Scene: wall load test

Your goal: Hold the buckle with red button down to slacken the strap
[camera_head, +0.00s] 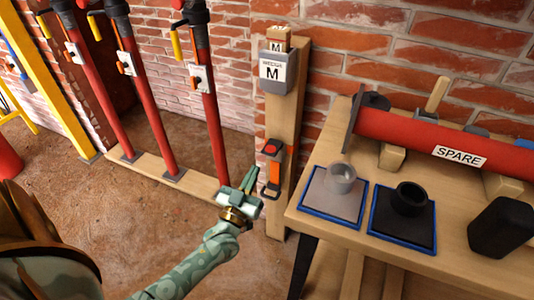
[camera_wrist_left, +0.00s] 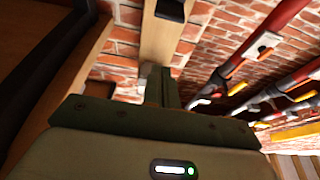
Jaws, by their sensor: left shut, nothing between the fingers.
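The buckle (camera_head: 272,148) with a red button on top is fixed to an upright wooden post (camera_head: 286,110). An orange strap (camera_head: 274,173) hangs below it, with a dark loop at its lower end. My left gripper (camera_head: 250,174) is shut and empty, just left of the strap and a little below the buckle. It appears apart from the buckle in the head view. Its closed fingers also show in the left wrist view (camera_wrist_left: 160,88), pointing toward the wooden post; the red button cannot be made out there. My right gripper is not in view.
A wooden bench (camera_head: 302,211) stands close to the right of the post, with a red SPARE pipe (camera_head: 410,134), a grey pad (camera_head: 326,207) and a black pad (camera_head: 383,235). A box marked M (camera_head: 274,73) is higher on the post. Red props (camera_head: 211,110) stand left; floor between is clear.

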